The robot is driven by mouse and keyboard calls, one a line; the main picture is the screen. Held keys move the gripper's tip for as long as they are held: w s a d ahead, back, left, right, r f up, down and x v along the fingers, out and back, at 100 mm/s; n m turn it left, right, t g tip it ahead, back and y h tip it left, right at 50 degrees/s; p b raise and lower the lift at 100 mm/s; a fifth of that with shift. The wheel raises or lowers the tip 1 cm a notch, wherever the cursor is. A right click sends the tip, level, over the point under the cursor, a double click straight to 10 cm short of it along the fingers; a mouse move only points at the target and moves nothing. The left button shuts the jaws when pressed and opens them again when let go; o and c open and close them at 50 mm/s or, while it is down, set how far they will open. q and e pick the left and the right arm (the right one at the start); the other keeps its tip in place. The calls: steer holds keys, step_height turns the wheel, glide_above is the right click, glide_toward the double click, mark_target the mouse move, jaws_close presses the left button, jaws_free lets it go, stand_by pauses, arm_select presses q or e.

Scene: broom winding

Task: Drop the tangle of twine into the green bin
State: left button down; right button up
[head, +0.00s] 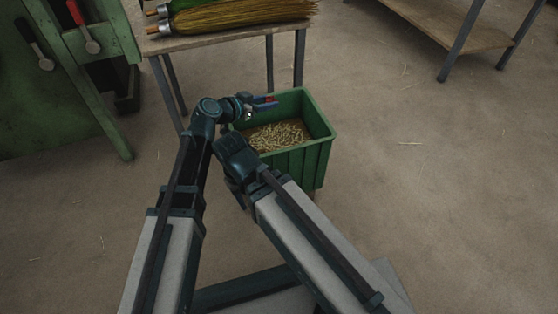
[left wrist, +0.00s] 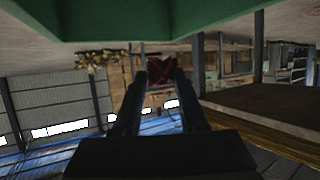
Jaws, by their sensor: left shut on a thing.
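The green bin (head: 302,165) stands on the floor in the middle of the head view, open at the top. My left gripper (head: 268,102) is over the bin's far left part, above its opening as seen from the head. It is shut on a small dark red bundle, which I take as the tangle of twine (left wrist: 161,75); it shows between the fingertips in the left wrist view.
Pale clippings (head: 278,136) lie in the bin. Behind it stands a table (head: 232,35) with brooms (head: 240,15) on top. A green machine (head: 50,90) with red and black handled levers is at the left. Another table (head: 450,25) is at the upper right. The floor at right is clear.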

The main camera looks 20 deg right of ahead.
arm_select(q)
steer(key=shift+f, duration=0.6)
arm_select(e)
steer(key=shift+f, duration=0.55)
arm_select(q)
steer(key=shift+c, duration=1.8)
jaws_free()
steer(key=shift+a+r, duration=0.1)
arm_select(e)
steer(key=shift+r, duration=0.1)
arm_select(q)
steer(key=p+v, duration=0.5)
steer(key=v, duration=0.8)
steer(key=shift+s+a, duration=0.2)
steer(key=shift+s, duration=0.1)
arm_select(e)
steer(key=shift+r, duration=2.55)
